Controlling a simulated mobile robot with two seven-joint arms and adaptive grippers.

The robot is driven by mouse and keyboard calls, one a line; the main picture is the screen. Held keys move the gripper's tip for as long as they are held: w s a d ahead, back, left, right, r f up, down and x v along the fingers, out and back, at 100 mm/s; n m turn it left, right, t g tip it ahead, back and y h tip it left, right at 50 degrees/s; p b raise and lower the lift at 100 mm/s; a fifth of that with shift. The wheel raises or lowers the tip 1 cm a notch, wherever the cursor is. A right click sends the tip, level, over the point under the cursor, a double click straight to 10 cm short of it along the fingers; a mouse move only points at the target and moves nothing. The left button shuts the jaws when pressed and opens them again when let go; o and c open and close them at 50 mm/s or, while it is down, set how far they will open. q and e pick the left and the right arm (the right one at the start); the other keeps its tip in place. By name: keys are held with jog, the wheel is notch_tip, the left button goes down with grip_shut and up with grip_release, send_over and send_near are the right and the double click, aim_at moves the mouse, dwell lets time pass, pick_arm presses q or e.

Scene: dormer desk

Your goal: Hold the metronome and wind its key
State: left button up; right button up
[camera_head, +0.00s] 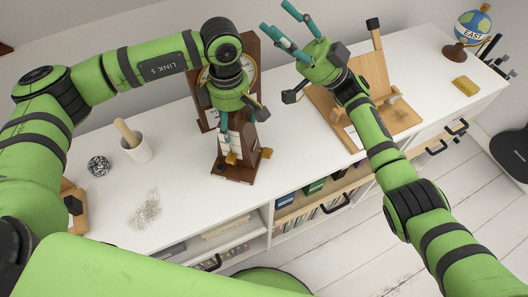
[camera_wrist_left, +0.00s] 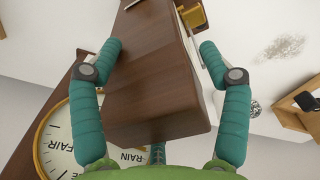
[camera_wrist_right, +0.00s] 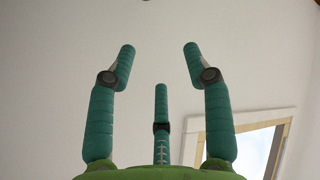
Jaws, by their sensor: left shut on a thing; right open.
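The metronome (camera_head: 233,165) is a tall dark-brown wooden body with a pale front, standing upright on the white desk. Its brown body fills the middle of the left wrist view (camera_wrist_left: 155,85). A brass key-like piece (camera_head: 266,153) sticks out at its right side; another brass piece is at its front. My left gripper (camera_head: 222,118) comes from above and is shut on the metronome's upper part, one finger on each side (camera_wrist_left: 160,46). My right gripper (camera_head: 279,18) is open and empty, raised to the right of the metronome, its fingers pointing up and away (camera_wrist_right: 158,50).
A dial instrument marked FAIR and RAIN (camera_wrist_left: 72,135) stands close behind the metronome. A wooden stand (camera_head: 375,75) is to the right, with a globe (camera_head: 472,24) and brass block (camera_head: 466,86) beyond. The desk's front middle is clear.

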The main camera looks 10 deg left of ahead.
jog(key=s+a+r+n+g+h, duration=0.5)
jog(key=s+a+r+n+g, duration=0.2)
jog(key=s+r+n+g, duration=0.5)
jog(key=s+a+f+n+t+h, duration=0.1)
jog(key=s+a+f+n+h, duration=0.35)
jog(key=s+f+h, duration=0.85)
jog(key=t+h, duration=0.8)
jog(key=t, duration=1.5)
send_near(265, 155)
jog(key=shift+n, duration=0.25)
jog(key=x, duration=0.9)
jog(key=shift+w+f, duration=0.2)
